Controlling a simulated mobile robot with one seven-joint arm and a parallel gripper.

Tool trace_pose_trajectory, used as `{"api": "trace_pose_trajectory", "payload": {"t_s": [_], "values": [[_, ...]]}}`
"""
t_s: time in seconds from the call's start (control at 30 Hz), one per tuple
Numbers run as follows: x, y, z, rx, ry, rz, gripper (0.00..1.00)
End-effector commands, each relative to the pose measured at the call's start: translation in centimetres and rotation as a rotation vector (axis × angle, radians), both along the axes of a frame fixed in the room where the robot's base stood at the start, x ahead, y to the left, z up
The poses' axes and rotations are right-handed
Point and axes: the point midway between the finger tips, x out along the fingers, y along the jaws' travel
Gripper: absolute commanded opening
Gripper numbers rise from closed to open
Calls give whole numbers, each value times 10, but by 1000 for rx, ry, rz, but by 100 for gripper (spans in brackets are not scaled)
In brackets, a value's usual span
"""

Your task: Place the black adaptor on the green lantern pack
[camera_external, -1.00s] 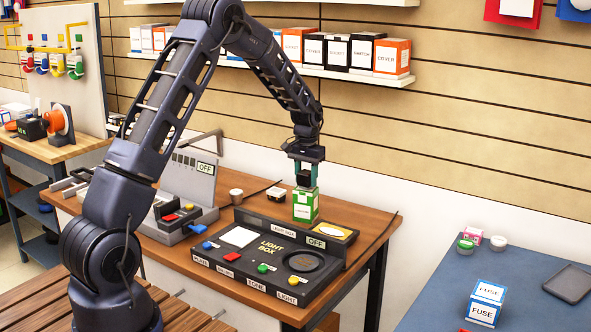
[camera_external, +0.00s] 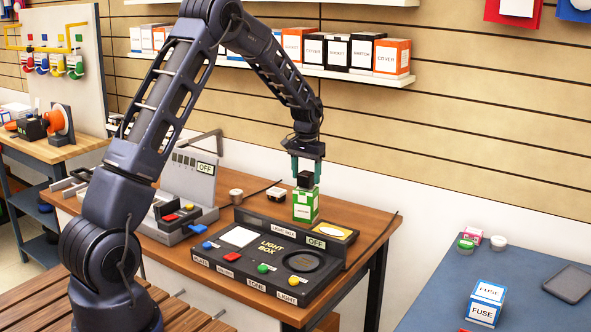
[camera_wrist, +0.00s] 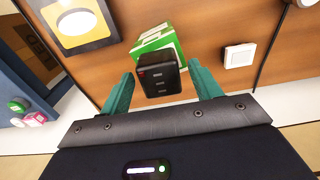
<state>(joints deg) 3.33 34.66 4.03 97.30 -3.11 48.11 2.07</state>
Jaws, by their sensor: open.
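The black adaptor (camera_external: 305,179) sits on top of the green lantern pack (camera_external: 305,207), which stands upright on the wooden workbench behind the light box. In the wrist view the adaptor (camera_wrist: 158,75) lies between and just beyond my teal fingertips, with the green and white pack (camera_wrist: 160,40) under it. My gripper (camera_external: 306,172) is open above the adaptor, its fingers spread to either side. The fingers (camera_wrist: 162,88) look clear of the adaptor in the wrist view. Part of the pack's top is hidden by the adaptor.
The dark light box (camera_external: 270,255) with coloured buttons takes up the bench front. A grey device (camera_external: 185,205) stands left. A small white-topped item (camera_external: 276,193) sits just left of the pack. A shelf of boxes (camera_external: 350,78) hangs behind. A blue table (camera_external: 530,265) is at right.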

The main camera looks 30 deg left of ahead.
Motion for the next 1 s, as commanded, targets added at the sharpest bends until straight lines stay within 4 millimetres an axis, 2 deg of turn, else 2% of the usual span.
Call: {"api": "trace_pose_trajectory", "payload": {"t_s": [0.4,0.53,0.73,0.87,1.0], "values": [[0,0,78,0,-2,1,63],[0,0,95,0,-2,1,63],[-2,0,108,0,-2,1,63],[-14,1,126,-2,-14,2,63],[-45,2,160,-7,-44,4,63]]}}
